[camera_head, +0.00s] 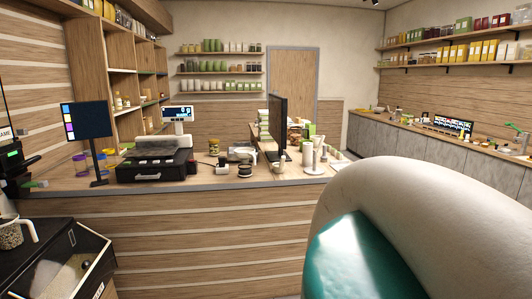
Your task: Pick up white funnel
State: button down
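I cannot make out a white funnel for certain in the head view. Small pale objects stand on the wooden counter (210,186), among them a white cup-like item (222,166) and a white item (279,165) in front of the dark monitor; they are too small to identify. A white-handled jug (12,236) with speckled contents stands at the lower left edge, partly cut off. My gripper is not in view. A large white and teal link of my own arm fills the lower right and hides what lies behind it.
The counter carries a black printer (155,165), a screen on a stand (87,131) and a monitor (277,128). A dark glass-sided bin (75,250) stands at lower left. A grey-fronted side counter (440,148) runs along the right wall. Shelves of goods line the walls.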

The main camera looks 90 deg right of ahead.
aim_at(244, 153)
jog(key=l+z, duration=0.1)
jog(key=z, duration=0.35)
jog(key=l+z, duration=0.1)
jog(key=z, duration=0.35)
jog(key=l+z, duration=0.1)
jog(key=z, duration=0.35)
jog(key=l+z, duration=0.1)
jog(key=z, duration=0.35)
jog(key=j+z, duration=0.1)
jog(key=z, duration=0.3)
jog(key=i+j, duration=0.15)
